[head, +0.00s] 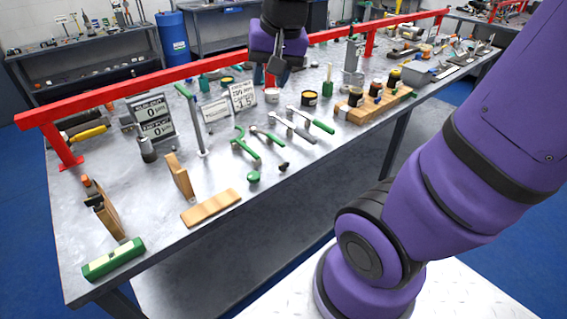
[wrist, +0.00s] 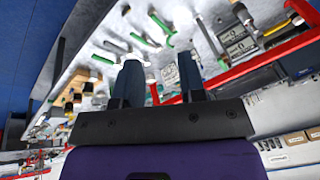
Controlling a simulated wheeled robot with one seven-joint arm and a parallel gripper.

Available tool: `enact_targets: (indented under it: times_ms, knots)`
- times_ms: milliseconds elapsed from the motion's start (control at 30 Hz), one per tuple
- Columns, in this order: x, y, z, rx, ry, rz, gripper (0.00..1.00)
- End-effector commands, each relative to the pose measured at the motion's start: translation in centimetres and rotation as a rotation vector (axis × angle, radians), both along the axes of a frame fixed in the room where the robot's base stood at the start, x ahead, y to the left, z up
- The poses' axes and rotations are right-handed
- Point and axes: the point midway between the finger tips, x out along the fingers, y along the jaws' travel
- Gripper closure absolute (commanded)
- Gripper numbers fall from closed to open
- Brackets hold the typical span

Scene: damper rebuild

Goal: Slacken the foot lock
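I cannot tell for sure which part is the foot lock. A grey upright fixture (head: 354,65) stands further right, near the red rail. My gripper (head: 276,68) hangs high over the back of the bench by the red rail, apart from both. In the wrist view, my gripper (wrist: 160,78) shows two dark fingers spread with a clear gap and nothing between them. Green-handled tools (wrist: 158,28) show beyond the fingertips.
A red rail (head: 150,82) runs along the bench's back. Green-handled tools (head: 262,135), tins (head: 309,98), a wooden block with jars (head: 370,105), signs (head: 152,117), wooden blocks (head: 210,207) and a green-and-cream block (head: 113,259) crowd the top.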

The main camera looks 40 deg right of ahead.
Motion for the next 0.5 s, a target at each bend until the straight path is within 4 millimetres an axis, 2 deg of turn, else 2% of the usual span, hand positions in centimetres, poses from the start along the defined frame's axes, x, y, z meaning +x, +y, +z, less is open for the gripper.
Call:
enact_targets:
  times_ms: [33, 200, 500]
  knots:
    - [1.2, -0.5, -1.0, 0.016, 0.023, -0.048, 0.63]
    - [4.6, -2.4, -4.2, 0.069, 0.078, -0.224, 0.63]
    - [9.4, -6.3, -11.4, 0.129, 0.172, -0.543, 0.63]
